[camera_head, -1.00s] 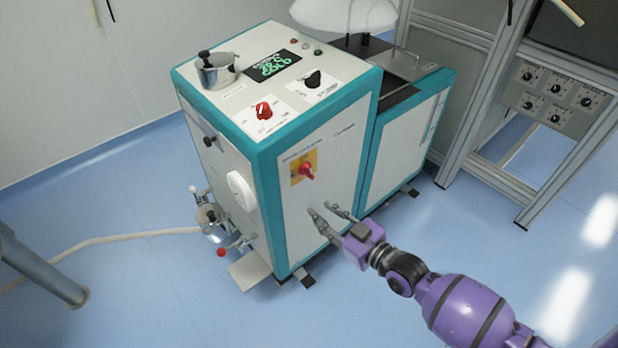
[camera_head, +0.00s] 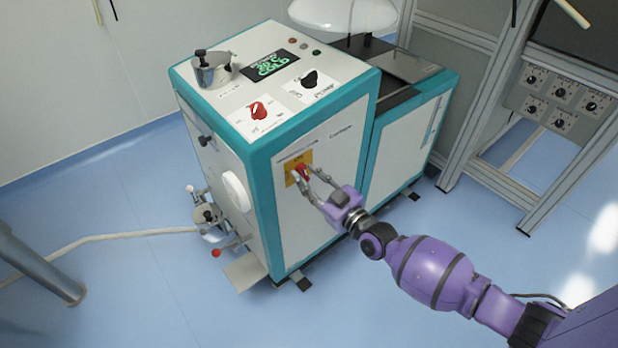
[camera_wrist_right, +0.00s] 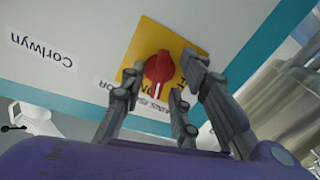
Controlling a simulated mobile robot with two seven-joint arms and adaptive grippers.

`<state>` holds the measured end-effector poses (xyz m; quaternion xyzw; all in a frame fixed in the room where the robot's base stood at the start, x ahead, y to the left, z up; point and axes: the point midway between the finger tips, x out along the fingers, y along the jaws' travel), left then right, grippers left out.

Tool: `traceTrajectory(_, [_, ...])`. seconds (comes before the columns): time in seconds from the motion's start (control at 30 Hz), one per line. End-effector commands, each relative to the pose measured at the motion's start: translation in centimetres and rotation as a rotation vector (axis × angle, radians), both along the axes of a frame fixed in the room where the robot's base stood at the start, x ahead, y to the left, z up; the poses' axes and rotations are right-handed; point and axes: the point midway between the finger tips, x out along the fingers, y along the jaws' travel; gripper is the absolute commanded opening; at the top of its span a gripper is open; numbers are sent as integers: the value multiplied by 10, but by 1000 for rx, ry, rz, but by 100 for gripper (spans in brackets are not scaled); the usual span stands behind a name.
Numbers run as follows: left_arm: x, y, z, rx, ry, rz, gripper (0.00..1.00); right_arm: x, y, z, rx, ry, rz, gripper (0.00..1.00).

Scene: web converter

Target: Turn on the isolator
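The isolator is a red rotary knob (camera_wrist_right: 158,68) on a yellow plate (camera_wrist_right: 185,45), on the front panel of a white and teal machine (camera_head: 330,160). In the head view the yellow plate (camera_head: 291,180) is partly hidden by my fingers. My right gripper (camera_head: 304,176) is open, its fingertips on either side of the knob and close to the panel. In the right wrist view the gripper's fingers (camera_wrist_right: 160,85) stand apart around the knob's lower part; I cannot tell whether they touch it. My left gripper is not in view.
A red knob (camera_head: 259,111), a black knob (camera_head: 311,79), a green display (camera_head: 270,66) and a metal pot (camera_head: 212,70) are on the machine's top. A metal frame with a dial panel (camera_head: 561,100) stands right. Blue floor is open in front.

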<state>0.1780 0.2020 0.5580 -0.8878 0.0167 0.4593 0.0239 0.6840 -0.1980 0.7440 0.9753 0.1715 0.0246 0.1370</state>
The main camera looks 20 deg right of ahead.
Motion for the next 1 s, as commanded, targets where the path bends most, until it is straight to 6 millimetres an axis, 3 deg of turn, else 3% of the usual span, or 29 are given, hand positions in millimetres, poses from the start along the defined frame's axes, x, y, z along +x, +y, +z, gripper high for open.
traceTrajectory(0.3, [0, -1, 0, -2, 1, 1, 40, 3, 1, 0, 0, 1, 0, 28])
traceTrajectory(0.53, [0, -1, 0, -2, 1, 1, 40, 3, 1, 0, 0, 1, 0, 0])
traceTrajectory(0.77, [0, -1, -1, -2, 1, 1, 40, 3, 1, -1, 17, 7, 0, 0])
traceTrajectory(1.0, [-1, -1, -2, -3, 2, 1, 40, 3, 1, -1, 187, 70, 0, 0])
